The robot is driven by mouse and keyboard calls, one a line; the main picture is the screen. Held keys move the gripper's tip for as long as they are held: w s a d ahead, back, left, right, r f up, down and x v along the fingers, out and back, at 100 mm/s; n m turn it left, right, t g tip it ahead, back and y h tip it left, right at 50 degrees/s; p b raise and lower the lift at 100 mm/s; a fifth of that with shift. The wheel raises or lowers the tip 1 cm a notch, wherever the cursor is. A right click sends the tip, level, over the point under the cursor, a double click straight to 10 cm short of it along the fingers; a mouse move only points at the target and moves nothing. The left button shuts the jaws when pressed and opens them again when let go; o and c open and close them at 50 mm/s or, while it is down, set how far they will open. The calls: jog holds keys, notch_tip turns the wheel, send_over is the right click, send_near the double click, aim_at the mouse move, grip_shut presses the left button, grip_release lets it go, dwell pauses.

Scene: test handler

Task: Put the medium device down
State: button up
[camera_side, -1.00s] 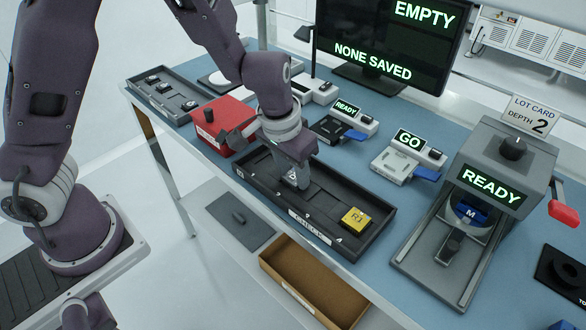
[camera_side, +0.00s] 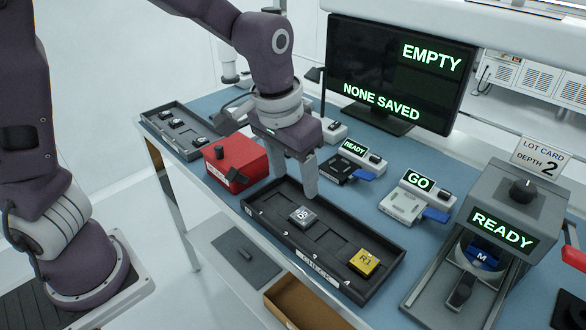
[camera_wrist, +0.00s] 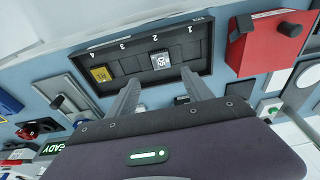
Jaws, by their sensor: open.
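In the wrist view the device (camera_wrist: 160,62) lies in the slot marked 2. My gripper (camera_side: 292,180) is open and empty, above and behind the device, apart from it. In the wrist view my gripper (camera_wrist: 158,84) shows its two fingers spread, with the device beyond and between them.
A yellow device "R1" (camera_side: 364,262) sits in slot 4 of the same tray. A red box (camera_side: 238,163) stands close on the left. The handler (camera_side: 513,212) reads READY, with a blue "M" part (camera_side: 483,256) inside. Two small stations (camera_side: 352,163) (camera_side: 410,203) stand behind.

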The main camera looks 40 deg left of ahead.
jog(key=s+a+r+t, duration=0.1)
jog(key=s+a+r, duration=0.3)
jog(key=s, duration=0.5)
jog(key=s+a+r+t, duration=0.2)
jog(key=s+a+r, duration=0.1)
jog(key=s, duration=0.7)
jog(key=shift+a+r, duration=0.35)
jog(key=shift+r, duration=0.55)
jog(key=shift+s, duration=0.1)
